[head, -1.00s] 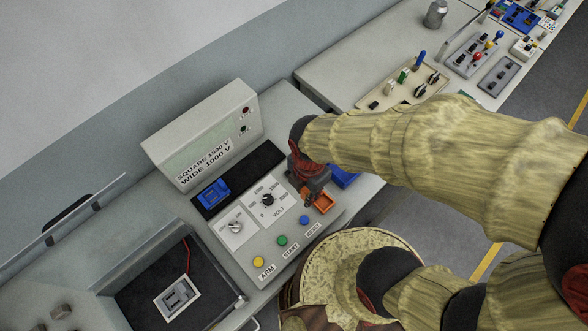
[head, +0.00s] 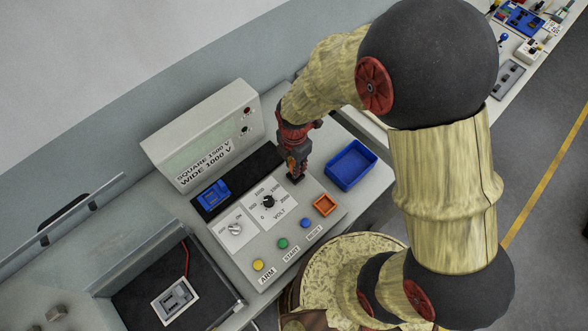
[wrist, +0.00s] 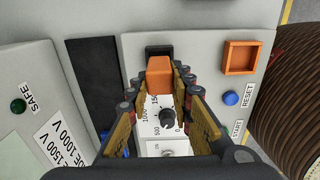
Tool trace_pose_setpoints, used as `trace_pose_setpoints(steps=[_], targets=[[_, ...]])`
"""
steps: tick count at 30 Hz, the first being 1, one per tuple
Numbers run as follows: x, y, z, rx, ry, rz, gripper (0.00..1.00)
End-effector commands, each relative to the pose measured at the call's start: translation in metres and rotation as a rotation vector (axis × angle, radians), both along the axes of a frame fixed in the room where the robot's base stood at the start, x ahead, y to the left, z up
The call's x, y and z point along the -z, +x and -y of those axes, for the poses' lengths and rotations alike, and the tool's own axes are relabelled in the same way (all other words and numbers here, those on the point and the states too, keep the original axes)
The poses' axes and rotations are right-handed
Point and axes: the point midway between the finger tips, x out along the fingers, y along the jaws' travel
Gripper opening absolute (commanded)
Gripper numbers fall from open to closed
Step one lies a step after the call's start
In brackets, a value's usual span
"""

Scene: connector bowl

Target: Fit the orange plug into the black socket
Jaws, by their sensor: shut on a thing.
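My gripper (wrist: 158,82) is shut on the orange plug (wrist: 160,70), which shows between the two fingers in the wrist view. In the head view my gripper (head: 296,172) points down at the upper right part of the control panel; the plug is mostly hidden there. The black socket (wrist: 158,50) shows as a dark block just beyond the plug in the wrist view, partly covered by it. I cannot tell whether the plug touches the socket or is above it.
An empty orange square holder (head: 325,205) lies near the blue RESET button (head: 305,222). A blue bin (head: 351,165) stands right of my gripper. The voltage dial (head: 268,202) is close by on the left. A grey box with voltage labels (head: 205,135) rises behind the panel.

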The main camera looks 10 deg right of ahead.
Motion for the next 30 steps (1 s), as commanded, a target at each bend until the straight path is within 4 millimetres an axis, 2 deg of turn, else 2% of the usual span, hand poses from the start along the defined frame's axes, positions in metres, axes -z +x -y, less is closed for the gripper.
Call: trace_pose_setpoints(steps=[3,6,18,19,27,30], targets=[[0.019,-0.001,0.000,0.000,-0.001,-0.004,0.00],[0.030,0.000,0.000,0.000,0.000,-0.002,0.00],[0.035,0.000,0.000,0.000,0.000,0.000,0.00],[0.034,0.000,0.000,0.000,0.000,0.000,0.24],[0.033,0.000,0.000,0.000,0.000,0.000,0.39],[0.033,0.000,0.000,0.000,0.000,0.000,0.40]])
